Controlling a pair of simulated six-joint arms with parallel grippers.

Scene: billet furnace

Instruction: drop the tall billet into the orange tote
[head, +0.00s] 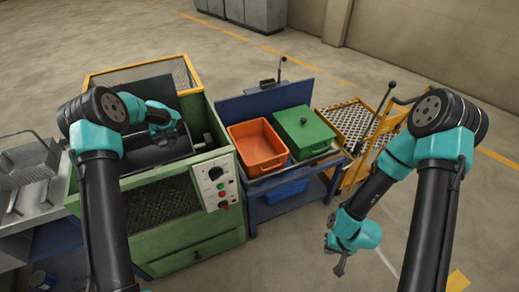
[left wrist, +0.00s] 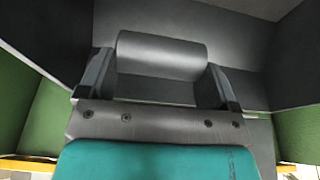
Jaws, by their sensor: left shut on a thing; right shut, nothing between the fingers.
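The orange tote (head: 262,160) stands open on a blue stand in the head view, and I see nothing in it. My left gripper (left wrist: 160,80) is inside the dark opening of the green machine. In the left wrist view its two fingers are shut on a smooth dark grey cylinder, the billet (left wrist: 162,52), which lies across between them. In the head view my left wrist hides the fingers and the billet. My right gripper (head: 340,265) is shut and empty, low above the floor at the right.
The green machine (head: 185,205) has a yellow frame and dark walls close around my left gripper. A green lidded box (head: 303,130) stands right of the tote. A yellow cart (head: 350,125) stands farther right. A metal rack (head: 35,175) is at the left.

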